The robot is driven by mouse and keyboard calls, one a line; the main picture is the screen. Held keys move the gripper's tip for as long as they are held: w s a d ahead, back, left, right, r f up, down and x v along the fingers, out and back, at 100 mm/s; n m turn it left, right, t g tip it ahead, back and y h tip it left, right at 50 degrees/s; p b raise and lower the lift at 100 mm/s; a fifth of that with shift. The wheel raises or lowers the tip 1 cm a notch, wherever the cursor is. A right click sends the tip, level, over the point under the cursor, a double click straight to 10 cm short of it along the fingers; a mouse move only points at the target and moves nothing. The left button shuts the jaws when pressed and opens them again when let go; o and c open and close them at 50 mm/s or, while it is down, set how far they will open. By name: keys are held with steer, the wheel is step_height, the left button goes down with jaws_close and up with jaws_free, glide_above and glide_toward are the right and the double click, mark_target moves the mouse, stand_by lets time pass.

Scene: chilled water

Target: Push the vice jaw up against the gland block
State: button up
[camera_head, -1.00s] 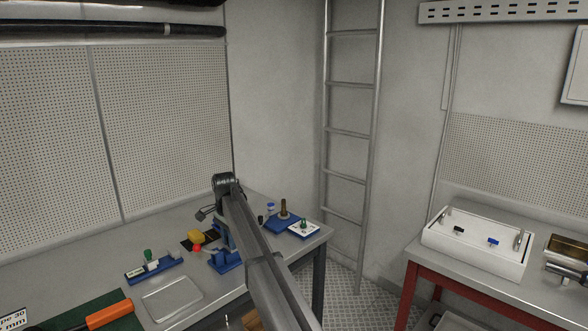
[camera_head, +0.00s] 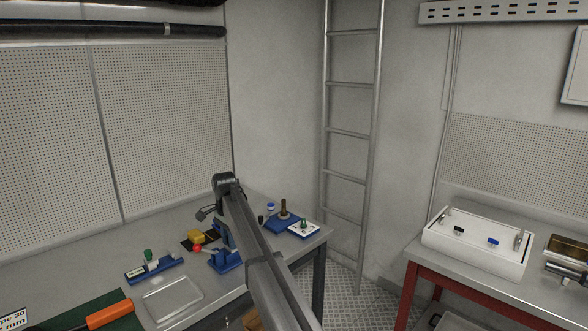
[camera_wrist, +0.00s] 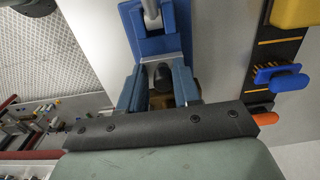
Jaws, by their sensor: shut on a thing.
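The blue vice (camera_head: 226,260) stands on the bench; in the wrist view its blue body (camera_wrist: 160,45) lies just beyond my fingertips, with a grey screw or bar above it. I cannot clearly tell the movable jaw from the rest of the vice. My gripper (camera_wrist: 157,88) has its two blue fingers on either side of a brown block, which looks like the gland block (camera_wrist: 160,102), with a dark round part (camera_wrist: 162,75) in front of it. The fingers are shut on it, close to the vice. In the head view my arm partly covers this spot.
A yellow block (camera_head: 195,237) and a red ball (camera_head: 197,248) sit left of the vice. A blue rack (camera_head: 154,268), a clear tray (camera_head: 172,300) and an orange-handled tool (camera_head: 109,314) lie further left. A blue tray (camera_head: 284,221) and white card (camera_head: 304,229) stand right.

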steer(key=shift+w+f, duration=0.2)
steer(key=shift+f, duration=0.2)
steer(key=o, duration=0.6)
steer(key=shift+d, duration=0.1)
steer(key=shift+w+r, duration=0.25)
steer(key=shift+r, duration=0.4)
steer(key=shift+s+r, duration=0.15)
steer(key=shift+r, duration=1.35)
steer(key=shift+s+r, duration=0.1)
steer(key=shift+r, duration=1.35)
